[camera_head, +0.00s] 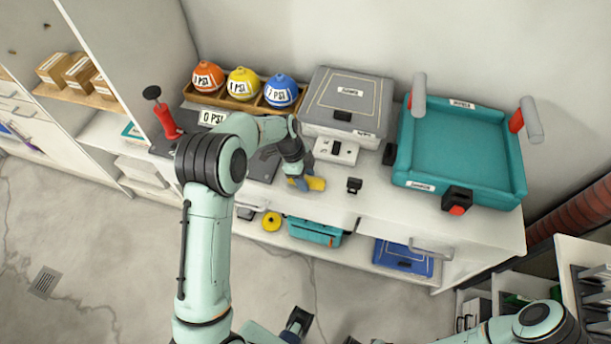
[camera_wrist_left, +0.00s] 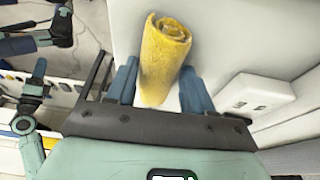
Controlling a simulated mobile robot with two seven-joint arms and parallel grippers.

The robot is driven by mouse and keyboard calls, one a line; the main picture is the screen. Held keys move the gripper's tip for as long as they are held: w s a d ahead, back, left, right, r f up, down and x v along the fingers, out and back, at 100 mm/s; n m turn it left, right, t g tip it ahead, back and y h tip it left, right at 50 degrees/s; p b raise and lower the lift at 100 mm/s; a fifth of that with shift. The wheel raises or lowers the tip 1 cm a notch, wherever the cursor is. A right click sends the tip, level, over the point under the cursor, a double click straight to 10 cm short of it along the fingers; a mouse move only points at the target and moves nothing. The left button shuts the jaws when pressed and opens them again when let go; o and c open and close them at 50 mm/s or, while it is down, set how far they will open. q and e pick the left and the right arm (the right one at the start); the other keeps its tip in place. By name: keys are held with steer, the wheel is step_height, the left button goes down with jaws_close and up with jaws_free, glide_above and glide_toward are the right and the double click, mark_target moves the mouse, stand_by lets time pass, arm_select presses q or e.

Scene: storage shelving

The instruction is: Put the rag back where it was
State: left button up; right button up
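The rag (camera_head: 316,184) is a yellow roll low over the front part of the white counter. In the left wrist view the rag (camera_wrist_left: 163,55) lies between the two blue fingers of my left gripper (camera_wrist_left: 160,85), with its spiral end pointing away. The fingertips appear to touch it on both sides. In the head view my left gripper (camera_head: 300,180) comes down at the counter's front edge, its arm hiding part of the counter. Whether the rag touches the counter is unclear.
The white counter (camera_head: 400,205) holds a wooden rack with orange, yellow and blue balls (camera_head: 281,90), a grey case (camera_head: 348,98), a white box (camera_head: 336,150), a small black item (camera_head: 354,185) and a teal tray (camera_head: 455,145).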

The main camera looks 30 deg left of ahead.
arm_select(q)
steer(key=shift+o, duration=1.3)
steer(key=shift+r, duration=0.25)
steer(key=v, duration=1.1)
steer(key=shift+r+p, duration=0.4)
steer(key=shift+a, duration=0.1)
